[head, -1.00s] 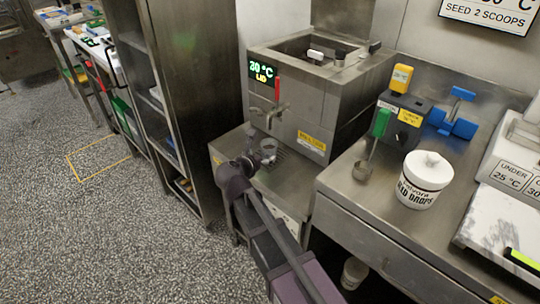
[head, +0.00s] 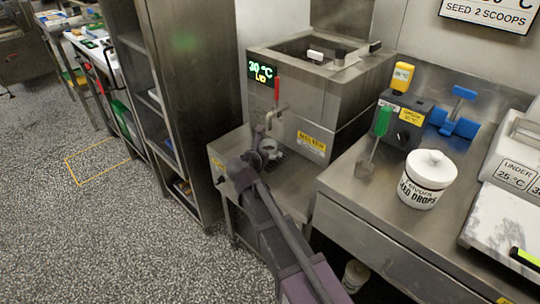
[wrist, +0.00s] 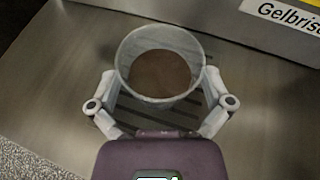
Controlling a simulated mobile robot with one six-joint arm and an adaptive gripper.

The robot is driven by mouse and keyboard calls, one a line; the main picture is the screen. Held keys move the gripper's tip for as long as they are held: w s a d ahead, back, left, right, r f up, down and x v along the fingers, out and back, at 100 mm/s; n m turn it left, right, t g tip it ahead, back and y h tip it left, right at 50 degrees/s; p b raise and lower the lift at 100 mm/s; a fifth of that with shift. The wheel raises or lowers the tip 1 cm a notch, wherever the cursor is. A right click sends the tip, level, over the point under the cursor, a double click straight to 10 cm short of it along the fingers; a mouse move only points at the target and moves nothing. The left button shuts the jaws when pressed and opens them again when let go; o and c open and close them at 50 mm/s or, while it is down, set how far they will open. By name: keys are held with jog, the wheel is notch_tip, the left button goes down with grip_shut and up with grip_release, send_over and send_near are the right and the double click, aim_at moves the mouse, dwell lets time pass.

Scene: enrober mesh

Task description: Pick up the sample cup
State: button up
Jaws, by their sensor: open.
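The sample cup (wrist: 160,72) is a pale, round, open cup with brown contents. It stands upright over the slotted drip grate in the wrist view. In the head view, the cup (head: 268,145) is small and partly hidden by my gripper, below the tap of the melting tank. My gripper (wrist: 160,88) is open, with one finger on the left and one on the right of the cup. I cannot tell whether either finger touches it. In the head view, my gripper (head: 266,151) is right at the cup.
The steel melting tank (head: 310,120) with its tap (head: 274,116) stands just behind and above the cup. To the right, a steel counter (head: 340,190) holds a white lidded tub (head: 426,182) and a green-handled ladle (head: 380,125). A tall steel shelf (head: 190,100) stands left.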

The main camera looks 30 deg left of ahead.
jog(key=shift+w+f, duration=0.2)
jog(key=shift+w, duration=0.25)
jog(key=c, duration=1)
